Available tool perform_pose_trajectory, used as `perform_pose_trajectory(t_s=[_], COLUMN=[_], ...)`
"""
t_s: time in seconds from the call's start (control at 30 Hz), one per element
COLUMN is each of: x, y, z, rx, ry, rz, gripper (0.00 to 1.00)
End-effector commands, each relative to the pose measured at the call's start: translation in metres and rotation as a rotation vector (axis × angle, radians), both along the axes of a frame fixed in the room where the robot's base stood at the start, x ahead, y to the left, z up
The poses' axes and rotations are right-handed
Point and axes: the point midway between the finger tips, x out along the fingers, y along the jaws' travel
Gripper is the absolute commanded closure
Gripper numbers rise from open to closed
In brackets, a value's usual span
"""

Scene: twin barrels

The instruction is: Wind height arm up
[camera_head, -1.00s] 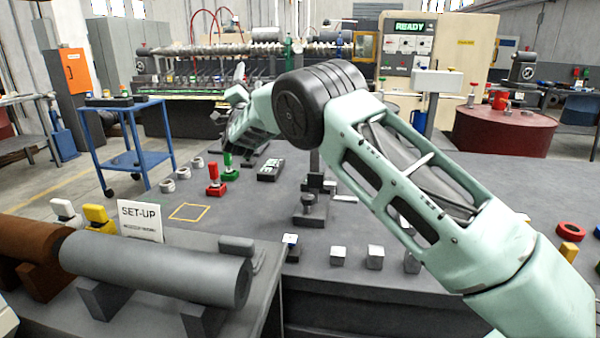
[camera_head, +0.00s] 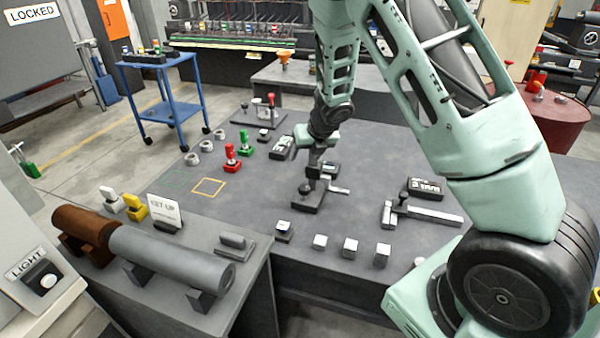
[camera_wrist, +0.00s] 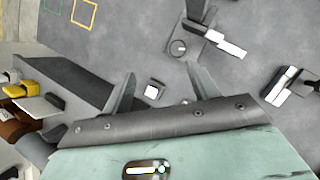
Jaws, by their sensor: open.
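A dark height stand (camera_head: 307,198) with a round knob on its base and a short upright post stands on the grey bench. A light bar lies beside its base on the right. The wrist view shows the stand (camera_wrist: 183,47) from above, beyond the fingertips. I cannot clearly make out the height arm on the post. My gripper (camera_wrist: 161,70) is open, with its two fingers spread and nothing between them. In the head view my gripper (camera_head: 318,138) is at the top of the post, overlapping it; I cannot tell whether they touch.
Several small light-topped blocks (camera_head: 350,247) line the bench's front edge. A red piece (camera_head: 232,157) and a green piece (camera_head: 245,143) stand at the left. A dark slide with a light bar (camera_head: 425,213) lies at the right. A grey cylinder (camera_head: 170,262) rests on supports at the front left.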

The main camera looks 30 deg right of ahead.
Motion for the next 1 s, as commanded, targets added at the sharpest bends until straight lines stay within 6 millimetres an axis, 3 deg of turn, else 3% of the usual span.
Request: perform_pose_trajectory(t_s=[0.1,0.27,1.0], x=[-0.025,-0.031,0.021], y=[-0.015,-0.020,-0.024], z=[0.006,-0.003,-0.128], rx=[-0.108,-0.145,-0.141], ry=[0.064,0.087,0.086], rz=[0.123,0.173,0.170], gripper=[0.41,0.41,0.41])
